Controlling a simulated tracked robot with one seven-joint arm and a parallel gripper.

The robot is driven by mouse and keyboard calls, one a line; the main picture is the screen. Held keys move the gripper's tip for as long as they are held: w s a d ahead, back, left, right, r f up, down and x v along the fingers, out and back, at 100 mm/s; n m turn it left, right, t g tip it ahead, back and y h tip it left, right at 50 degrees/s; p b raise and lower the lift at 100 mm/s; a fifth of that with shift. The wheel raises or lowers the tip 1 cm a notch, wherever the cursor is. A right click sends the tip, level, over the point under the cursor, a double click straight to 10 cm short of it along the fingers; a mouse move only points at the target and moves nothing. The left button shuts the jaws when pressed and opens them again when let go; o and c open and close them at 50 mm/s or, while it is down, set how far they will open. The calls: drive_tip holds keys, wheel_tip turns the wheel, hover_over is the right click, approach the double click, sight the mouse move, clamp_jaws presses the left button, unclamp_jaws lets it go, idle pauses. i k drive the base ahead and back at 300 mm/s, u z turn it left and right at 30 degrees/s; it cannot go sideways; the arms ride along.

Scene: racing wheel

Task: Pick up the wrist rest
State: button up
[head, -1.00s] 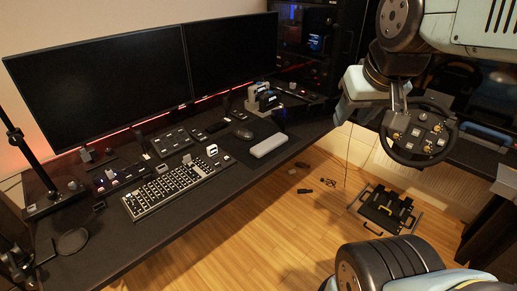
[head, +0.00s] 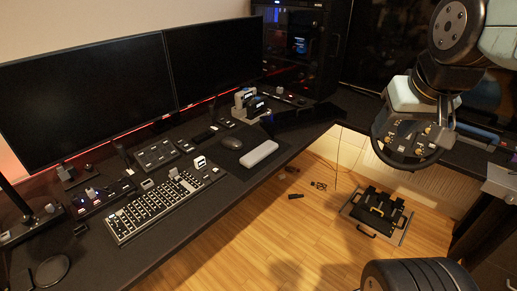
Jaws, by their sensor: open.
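The wrist rest (head: 259,153) appears to be the light grey, rounded oblong bar lying flat on the black desk, near its front edge and on a dark mat. It is fully visible in the head view, right of the keyboard and in front of the mouse. My gripper (head: 422,112) hangs at the upper right, well to the right of the wrist rest and apart from it. It is open and holds nothing that I can see. Its fingers partly overlap the racing wheel in the picture and are hard to make out.
The black racing wheel (head: 405,140) is behind my gripper. On the desk are a keyboard (head: 160,204), a mouse (head: 231,143) and small control boxes; two monitors (head: 85,100) stand behind.

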sight(250, 160)
drive_tip(key=z, duration=0.1)
drive_tip(key=i, duration=1)
drive_tip(key=u, duration=0.1)
